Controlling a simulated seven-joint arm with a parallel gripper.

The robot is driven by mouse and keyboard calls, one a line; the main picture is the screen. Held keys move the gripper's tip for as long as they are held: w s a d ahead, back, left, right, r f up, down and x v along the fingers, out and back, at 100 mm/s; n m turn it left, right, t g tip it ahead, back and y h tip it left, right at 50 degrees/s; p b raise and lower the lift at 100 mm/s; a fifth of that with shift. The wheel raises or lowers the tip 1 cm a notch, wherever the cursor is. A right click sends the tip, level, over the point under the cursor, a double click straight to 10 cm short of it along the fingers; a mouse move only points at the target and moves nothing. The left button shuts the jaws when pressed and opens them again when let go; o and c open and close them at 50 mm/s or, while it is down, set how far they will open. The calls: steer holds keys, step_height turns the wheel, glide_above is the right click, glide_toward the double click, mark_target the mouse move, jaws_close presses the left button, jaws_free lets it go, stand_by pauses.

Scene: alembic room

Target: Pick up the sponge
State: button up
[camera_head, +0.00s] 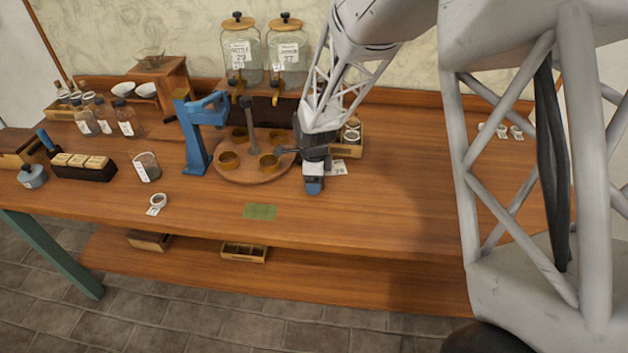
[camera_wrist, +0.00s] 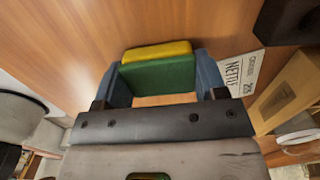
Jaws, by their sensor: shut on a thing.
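The sponge (camera_wrist: 158,70) is a block with a green layer and a yellow layer, seen in the wrist view. My gripper (camera_wrist: 162,78) is shut on it, with one blue finger against each of its short ends. In the head view my gripper (camera_head: 313,187) points down over the table, right of the round wooden tray. I cannot make out the sponge there, as the gripper hides it. Whether the sponge touches the table or hangs just above it, I cannot tell.
A round tray (camera_head: 232,177) with several small brass cups stands left of my gripper, beside a blue press (camera_head: 193,135). A label card (camera_wrist: 242,72) and a wooden box (camera_wrist: 287,95) are close on the right. A flat green patch (camera_head: 260,211) lies near the front edge.

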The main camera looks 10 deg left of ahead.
steer(key=shift+r, duration=0.15)
steer(key=shift+r, duration=0.5)
steer(key=shift+s+d+r, duration=0.1)
steer(key=shift+s+r, duration=0.1)
steer(key=shift+r, duration=0.4)
steer(key=shift+s+d+r, duration=0.1)
steer(key=shift+s+r, duration=0.1)
steer(key=shift+r, duration=0.35)
steer(key=s+d, duration=0.2)
steer(key=s, duration=0.2)
steer(key=s+d+r, duration=0.1)
steer(key=s, duration=0.4)
steer(key=s+d, duration=0.2)
steer(key=s, duration=0.3)
steer(key=shift+d+r, duration=0.15)
steer(key=shift+d, duration=0.2)
